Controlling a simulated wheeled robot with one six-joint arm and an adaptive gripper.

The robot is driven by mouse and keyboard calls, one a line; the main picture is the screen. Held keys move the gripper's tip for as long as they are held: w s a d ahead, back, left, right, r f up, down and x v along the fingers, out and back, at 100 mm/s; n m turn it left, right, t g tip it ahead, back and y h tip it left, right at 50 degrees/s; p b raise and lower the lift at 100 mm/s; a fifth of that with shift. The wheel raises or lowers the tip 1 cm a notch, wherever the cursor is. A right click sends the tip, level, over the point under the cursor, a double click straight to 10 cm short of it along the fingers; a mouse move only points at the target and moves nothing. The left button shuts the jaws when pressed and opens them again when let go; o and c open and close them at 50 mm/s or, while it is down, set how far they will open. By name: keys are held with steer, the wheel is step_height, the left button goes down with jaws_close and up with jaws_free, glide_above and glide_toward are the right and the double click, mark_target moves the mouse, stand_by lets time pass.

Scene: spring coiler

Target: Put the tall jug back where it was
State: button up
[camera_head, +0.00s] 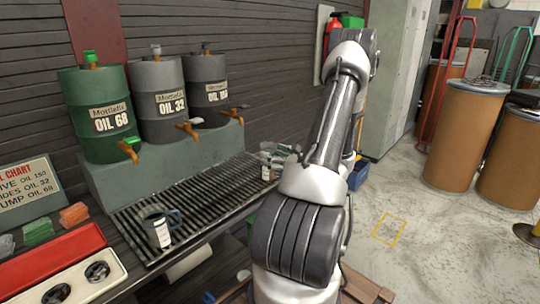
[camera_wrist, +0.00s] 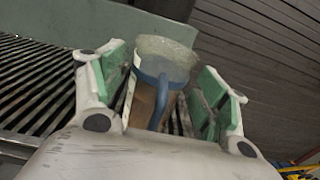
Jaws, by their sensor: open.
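A jug with a blue handle and a pale, see-through rim (camera_wrist: 165,50) stands between the two fingers of my gripper (camera_wrist: 160,68) in the wrist view. The green finger pads are apart, with gaps visible on both sides of the jug. In the head view, a jug with a white label (camera_head: 266,173) shows at the far end of the slatted drip grate (camera_head: 205,190), partly hidden by my arm and gripper. I cannot tell which jug is the taller.
A green oil drum (camera_head: 97,115) and two grey drums (camera_head: 157,100) with orange taps stand on a raised block behind the grate. A red and white tray (camera_head: 60,262) lies at the near left. Brown barrels (camera_head: 462,135) stand on the floor at right.

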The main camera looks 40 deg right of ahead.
steer(key=s, duration=1)
steer(key=w+a+r+n+g+y, duration=0.3)
steer(key=a+r+n+g+y, duration=0.25)
steer(key=a+n+y, duration=0.55)
steer(key=s+a+r+n+g+h, duration=0.1)
steer(key=s+a+r+n+g, duration=0.25)
steer(key=a, duration=0.45)
steer(key=s+a+r+n+g+h, duration=0.1)
steer(key=s+a+r+n+g, duration=0.1)
steer(key=a+n+g, duration=0.45)
steer(key=s+a+r+n+t+h, duration=0.1)
steer(key=s+r+n+t+h, duration=0.1)
steer(key=s+r+n+h, duration=0.5)
steer(key=shift+s+a+r+n+h, duration=0.3)
steer(key=shift+r+n+h, duration=0.9)
steer(key=shift+n, duration=2.4)
steer(key=shift+f+h, duration=0.4)
steer(key=shift+f, duration=0.05)
